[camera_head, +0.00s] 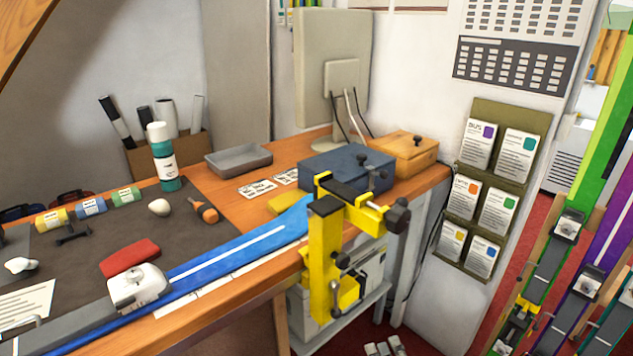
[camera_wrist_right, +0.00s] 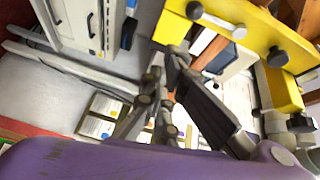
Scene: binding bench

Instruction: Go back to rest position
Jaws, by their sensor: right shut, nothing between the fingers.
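My right gripper (camera_wrist_right: 172,62) shows in the right wrist view with its dark fingers drawn together and nothing held between them. Beyond it in that view is part of the yellow vise (camera_wrist_right: 245,25) with black knobs. I cannot make out either gripper clearly in the head view. There the yellow vise (camera_head: 322,250) stands at the bench's front right edge, beside the end of the blue ski (camera_head: 235,250). My left gripper is not in view.
The wooden bench (camera_head: 425,180) carries a blue box (camera_head: 345,170), a wooden box (camera_head: 403,152), a grey tray (camera_head: 238,160) and a bottle (camera_head: 162,155). A card holder (camera_head: 505,112) hangs on the wall. Skis (camera_head: 610,240) lean at the right.

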